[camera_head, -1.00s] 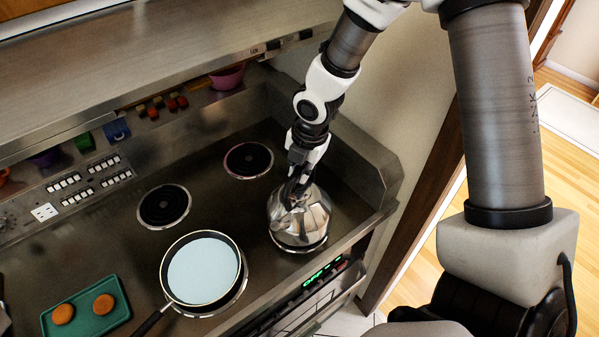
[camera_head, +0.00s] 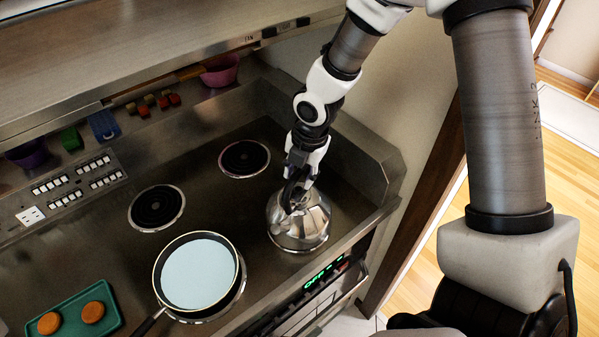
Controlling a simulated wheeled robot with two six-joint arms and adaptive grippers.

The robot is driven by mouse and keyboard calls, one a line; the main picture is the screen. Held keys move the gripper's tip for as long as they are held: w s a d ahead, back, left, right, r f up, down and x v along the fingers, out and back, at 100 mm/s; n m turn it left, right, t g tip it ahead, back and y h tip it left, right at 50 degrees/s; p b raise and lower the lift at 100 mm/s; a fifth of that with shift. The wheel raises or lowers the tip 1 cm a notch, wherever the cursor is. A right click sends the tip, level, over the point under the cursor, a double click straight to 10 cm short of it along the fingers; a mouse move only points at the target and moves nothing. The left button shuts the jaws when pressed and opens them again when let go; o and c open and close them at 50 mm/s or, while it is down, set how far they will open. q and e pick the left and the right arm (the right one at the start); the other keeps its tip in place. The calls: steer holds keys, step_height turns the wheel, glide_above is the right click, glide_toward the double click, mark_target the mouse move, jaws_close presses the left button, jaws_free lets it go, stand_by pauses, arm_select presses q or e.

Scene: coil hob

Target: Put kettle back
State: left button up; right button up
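The shiny metal kettle (camera_head: 298,228) is at the front right of the hob, over or on the front right burner spot. I cannot tell whether its base touches the hob. My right gripper (camera_head: 297,197) reaches down from above to the top of the kettle. Its dark fingers appear closed on the handle, which they largely hide. My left gripper is not in view.
A frying pan (camera_head: 197,272) with a pale blue inside stands on the front left burner. The back left coil (camera_head: 157,207) and back right coil (camera_head: 244,158) are empty. A green tray (camera_head: 75,318) holds two round brown patties. A raised metal side wall (camera_head: 365,165) bounds the hob at right.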

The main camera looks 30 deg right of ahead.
mark_target(307, 198)
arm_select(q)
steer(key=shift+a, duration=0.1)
arm_select(e)
steer(key=shift+a, duration=0.1)
steer(key=shift+r, duration=0.15)
step_height(307, 198, up, 12)
steer(key=s, duration=0.2)
steer(key=shift+d, duration=0.45)
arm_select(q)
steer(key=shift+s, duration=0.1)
